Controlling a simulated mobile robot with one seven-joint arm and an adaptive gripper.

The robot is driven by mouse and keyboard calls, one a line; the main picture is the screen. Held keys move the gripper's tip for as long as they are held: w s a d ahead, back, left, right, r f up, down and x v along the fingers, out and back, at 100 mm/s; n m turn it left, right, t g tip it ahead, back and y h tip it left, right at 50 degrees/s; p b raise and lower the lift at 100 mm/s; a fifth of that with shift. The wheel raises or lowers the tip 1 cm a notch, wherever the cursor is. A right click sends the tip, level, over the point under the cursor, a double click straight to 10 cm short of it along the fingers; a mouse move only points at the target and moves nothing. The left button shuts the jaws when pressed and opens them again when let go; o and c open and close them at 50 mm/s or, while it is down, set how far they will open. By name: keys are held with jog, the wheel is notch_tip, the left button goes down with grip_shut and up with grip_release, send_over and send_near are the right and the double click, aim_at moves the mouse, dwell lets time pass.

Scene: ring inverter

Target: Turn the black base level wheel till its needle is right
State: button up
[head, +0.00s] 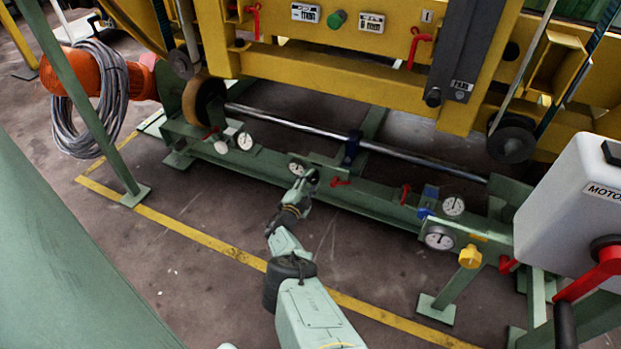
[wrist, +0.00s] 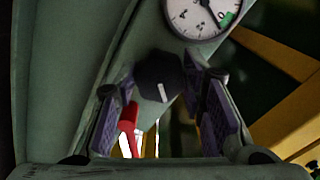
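The black wheel (wrist: 160,78), a dark knob with a white mark, sits between the tips of my gripper in the wrist view. Its white dial (wrist: 200,14) is just above it; the dark needle seems to point down and right, close to a small green patch on the rim. My gripper (wrist: 162,92) is open, one purple-padded finger on each side of the wheel; contact cannot be told. In the head view my gripper (head: 308,180) is at the green base beam beside the dial (head: 296,169), and the wheel cannot be made out there.
A red lever (head: 340,182) is right of my gripper; a red handle (wrist: 128,118) shows by the left finger. Other dials (head: 453,206), a blue knob (head: 430,194) and a yellow knob (head: 470,256) are farther right. A steel shaft (head: 290,124) runs behind the beam.

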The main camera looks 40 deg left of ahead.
jog(key=o, duration=0.4)
jog(key=shift+o, duration=0.2)
